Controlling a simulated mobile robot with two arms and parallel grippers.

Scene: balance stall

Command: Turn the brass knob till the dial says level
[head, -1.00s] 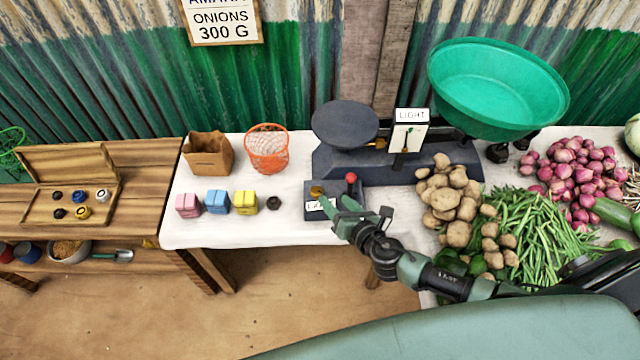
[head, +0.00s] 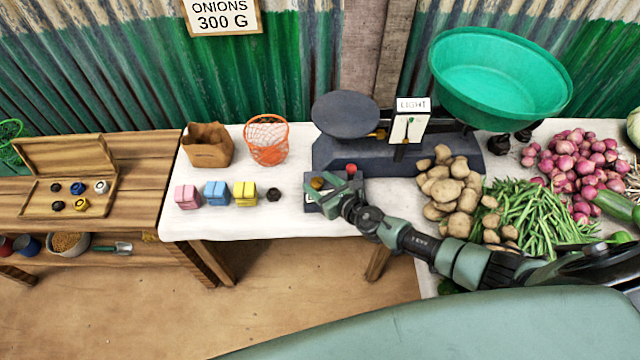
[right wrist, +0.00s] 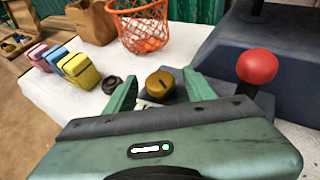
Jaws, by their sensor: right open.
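The brass knob (head: 317,183) sits on a small dark box in front of the balance. In the right wrist view the knob (right wrist: 160,83) lies between the two green fingers of my right gripper (right wrist: 159,92). The fingers stand open on either side of it; I cannot tell whether they touch it. In the head view my right gripper (head: 334,191) reaches over the box from the right and partly hides it. The dial (head: 407,129) is a white card with a needle, and the sign (head: 412,104) above it reads LIGHT. My left gripper is not in view.
A red ball-topped lever (right wrist: 257,66) stands close right of my fingers. The balance (head: 435,157) is behind, with a dark pan (head: 345,114) and a green bowl (head: 500,80). A black nut-shaped weight (head: 273,194) and coloured blocks (head: 216,193) lie left. Potatoes (head: 450,190) lie right.

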